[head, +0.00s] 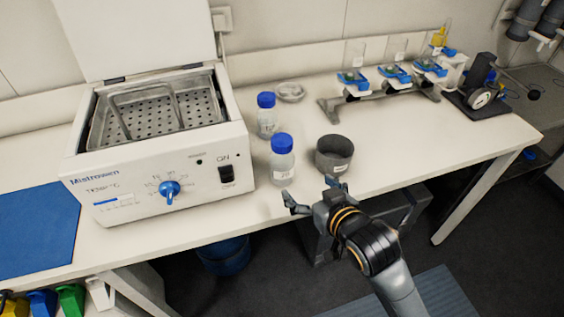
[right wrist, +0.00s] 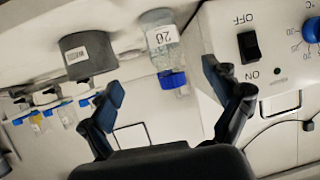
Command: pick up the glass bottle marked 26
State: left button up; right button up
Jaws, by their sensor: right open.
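A clear glass bottle (head: 282,163) with a blue cap stands upright on the white bench, right of the water bath. Its white label reads like 20 or 26; the last digit is not sharp. It also shows upside down in the right wrist view (right wrist: 165,58), between and beyond the fingers. A second blue-capped bottle (head: 267,120) stands behind it; its label is too small to read surely. My right gripper (head: 310,192) is open and empty at the bench's front edge, in front of and slightly right of the front bottle, apart from it. My left gripper is out of view.
A dark grey round pot (head: 334,155) stands close to the right of the front bottle. The white water bath (head: 160,140) stands close on the left. A clear crumpled item (head: 290,92) lies behind. Small stands with blue parts (head: 395,74) line the back right.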

aim_at(287, 165)
jog(key=x, duration=0.3)
jog(key=r+x, duration=0.1)
jog(key=x, duration=0.2)
jog(key=p+x, duration=0.1)
jog(key=x, duration=0.1)
jog(key=shift+w+a, duration=0.55)
jog(key=shift+w+a+t+y, duration=0.15)
jog(key=shift+w+t+y, duration=0.15)
jog(key=shift+w, duration=0.15)
jog(key=p+x, duration=0.1)
jog(key=x, duration=0.2)
jog(key=shift+w, duration=0.2)
jog(key=shift+w+a+f, duration=0.25)
jog(key=shift+w+f, duration=0.1)
jog(key=shift+w, duration=0.1)
jog(key=shift+c, duration=0.4)
jog(key=c, duration=1.5)
jog(key=shift+r, duration=0.1)
jog(key=shift+c, duration=0.2)
jog(key=shift+r, duration=0.1)
